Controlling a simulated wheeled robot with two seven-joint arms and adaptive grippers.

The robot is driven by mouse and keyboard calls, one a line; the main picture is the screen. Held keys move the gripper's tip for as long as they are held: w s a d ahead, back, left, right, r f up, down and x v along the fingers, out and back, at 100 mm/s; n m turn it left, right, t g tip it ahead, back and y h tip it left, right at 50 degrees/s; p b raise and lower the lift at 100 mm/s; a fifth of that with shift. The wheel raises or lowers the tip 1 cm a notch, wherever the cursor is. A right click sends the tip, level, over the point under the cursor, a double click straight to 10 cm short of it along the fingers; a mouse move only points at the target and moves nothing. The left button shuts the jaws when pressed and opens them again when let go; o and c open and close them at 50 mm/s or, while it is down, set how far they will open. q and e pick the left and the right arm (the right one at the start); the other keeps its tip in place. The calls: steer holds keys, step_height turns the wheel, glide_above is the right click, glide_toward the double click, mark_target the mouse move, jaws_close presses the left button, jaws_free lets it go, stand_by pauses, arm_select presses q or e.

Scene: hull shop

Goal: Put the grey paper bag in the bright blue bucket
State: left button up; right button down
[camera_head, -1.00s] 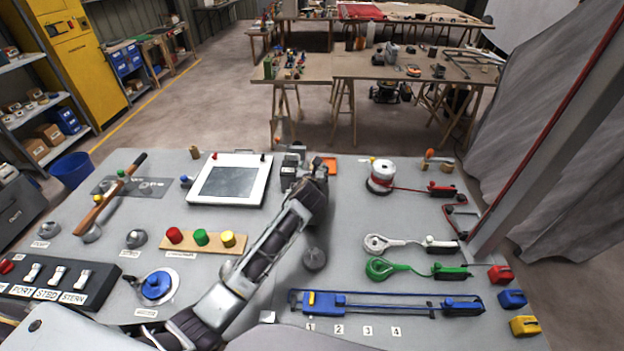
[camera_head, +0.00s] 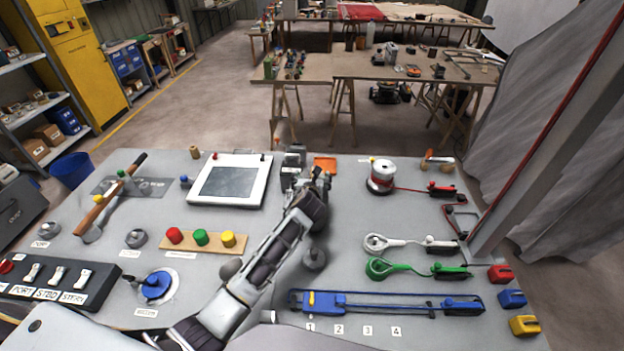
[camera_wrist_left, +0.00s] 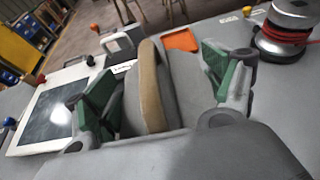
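A blue bucket (camera_head: 70,168) stands on the floor beyond the console's left end. Its inside is mostly not visible from here. My left gripper (camera_head: 321,172) is over the back middle of the console, near a flat orange tray. In the left wrist view its two green-padded fingers (camera_wrist_left: 160,95) are wide apart. A grey thing with a curved tan edge (camera_wrist_left: 151,88) shows between them, with gaps to both pads. I cannot tell whether it is the grey paper bag. I make out no clear paper bag elsewhere. My right gripper is not in view.
A slanting post (camera_head: 545,135) stands at right. Open floor lies behind.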

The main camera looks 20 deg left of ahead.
arm_select(q)
steer(key=shift+s, duration=0.1)
steer(key=shift+v, duration=5.45)
steer(key=shift+s+d+r, duration=0.15)
steer(key=shift+s+r, duration=0.05)
steer(key=shift+s, duration=0.15)
steer(key=shift+o, duration=0.6)
